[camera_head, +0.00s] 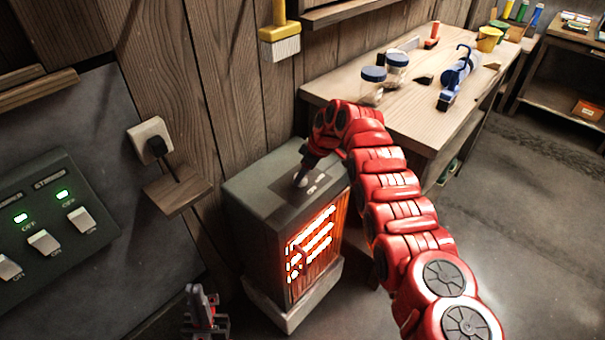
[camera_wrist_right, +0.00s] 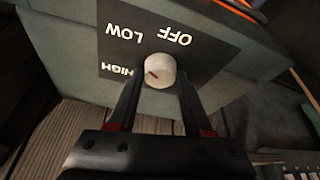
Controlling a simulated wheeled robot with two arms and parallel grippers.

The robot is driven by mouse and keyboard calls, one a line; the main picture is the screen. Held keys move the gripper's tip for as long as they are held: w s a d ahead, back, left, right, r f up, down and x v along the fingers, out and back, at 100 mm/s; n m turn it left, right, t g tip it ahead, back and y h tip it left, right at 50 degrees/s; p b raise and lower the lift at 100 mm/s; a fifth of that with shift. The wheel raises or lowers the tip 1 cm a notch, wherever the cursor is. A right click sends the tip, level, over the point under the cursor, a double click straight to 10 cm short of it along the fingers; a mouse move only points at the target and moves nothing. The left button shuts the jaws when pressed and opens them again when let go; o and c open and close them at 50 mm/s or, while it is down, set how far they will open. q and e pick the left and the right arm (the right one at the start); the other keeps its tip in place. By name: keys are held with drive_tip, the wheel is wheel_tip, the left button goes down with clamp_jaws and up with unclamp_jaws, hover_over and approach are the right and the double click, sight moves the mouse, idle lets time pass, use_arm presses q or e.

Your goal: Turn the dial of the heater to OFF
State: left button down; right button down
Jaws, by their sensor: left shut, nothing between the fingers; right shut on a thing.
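The heater (camera_head: 240,195) is a grey box on the floor with glowing orange bars on its front. Its white dial (camera_head: 301,180) sits on the dark top panel. In the right wrist view, the dial (camera_wrist_right: 161,68) has a red mark on the side towards the HIGH label (camera_wrist_right: 118,70). The LOW label (camera_wrist_right: 124,32) and the OFF label (camera_wrist_right: 174,36) are further round it. My right gripper (camera_wrist_right: 160,76) points at the panel, its fingers shut on the dial from both sides. My left gripper (camera_head: 205,310) is shut and empty, low in front of the heater's left side.
A wooden workbench (camera_head: 425,105) with jars and tools stands behind and right of the heater. A switch panel (camera_head: 50,215) and a plugged socket (camera_head: 150,142) are on the left wall. The floor at right (camera_head: 520,230) is clear.

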drive_tip(key=shift+r, duration=0.1)
drive_tip(key=shift+a+m+p, duration=0.1)
drive_tip(key=shift+m+p, duration=0.5)
drive_tip(key=shift+p, duration=0.45)
drive_tip(key=shift+s+r+m+t+h+p, duration=0.1)
drive_tip(key=shift+m+t+h+p, duration=0.3)
drive_tip(key=shift+m+p, duration=0.5)
drive_tip(key=shift+m, duration=0.4)
drive_tip(key=shift+a+m+t+h+p, duration=0.1)
drive_tip(key=shift+m+t+h+p, duration=0.3)
drive_tip(key=shift+m, duration=0.5)
drive_tip(key=m, duration=0.1)
drive_tip(key=m+h, duration=0.1)
drive_tip(key=shift+f+m, duration=0.2)
drive_tip(key=shift+m, duration=0.1)
drive_tip(key=shift+a+m+t+h+b, duration=0.1)
drive_tip(key=shift+m+t+h+b, duration=0.4)
drive_tip(key=shift+m, duration=1.3)
drive_tip(key=shift+s, duration=0.1)
